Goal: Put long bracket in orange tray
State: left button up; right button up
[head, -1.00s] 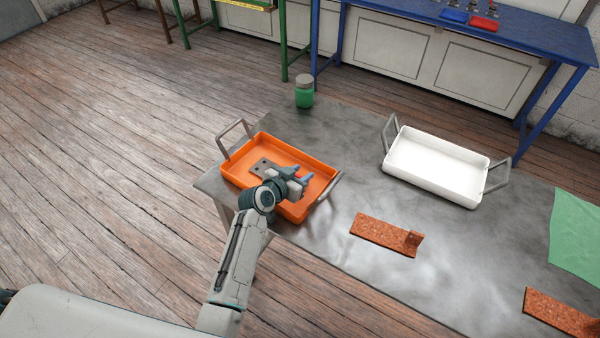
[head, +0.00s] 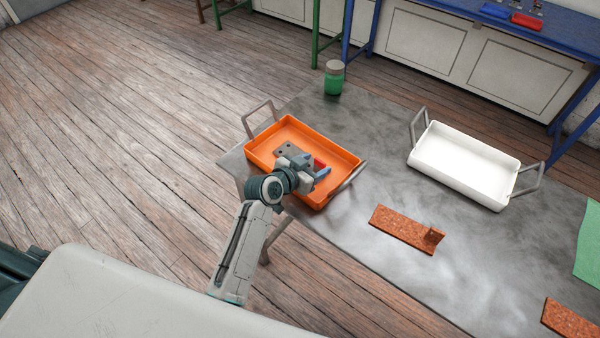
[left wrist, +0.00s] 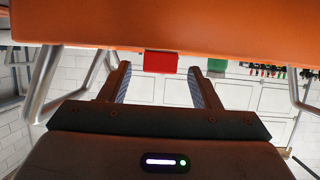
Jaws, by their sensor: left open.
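The orange tray (head: 256,152) stands at the table's left end. A flat grey piece with dark holes (head: 286,150), which looks like the long bracket, lies in it, partly hidden by my gripper. My left gripper (head: 321,171) is over the tray with its blue-padded fingers apart. A red block (head: 319,163) shows by the fingers; in the left wrist view a red block (left wrist: 160,62) appears between the fingertips, touching neither. The tray's orange wall (left wrist: 160,25) fills the top of that view. My right gripper is not in view.
A white tray (head: 424,167) stands to the right. Rust-brown L-shaped pieces (head: 400,228) lie on the table (head: 350,225), one at the lower right (head: 570,320). A green jar (head: 333,80) stands at the back edge. A green cloth (head: 590,245) lies at the right.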

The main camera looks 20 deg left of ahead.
pick_arm(q)
jog(key=b+v, duration=0.1)
jog(key=v, duration=0.6)
jog(key=shift+s+r, duration=0.1)
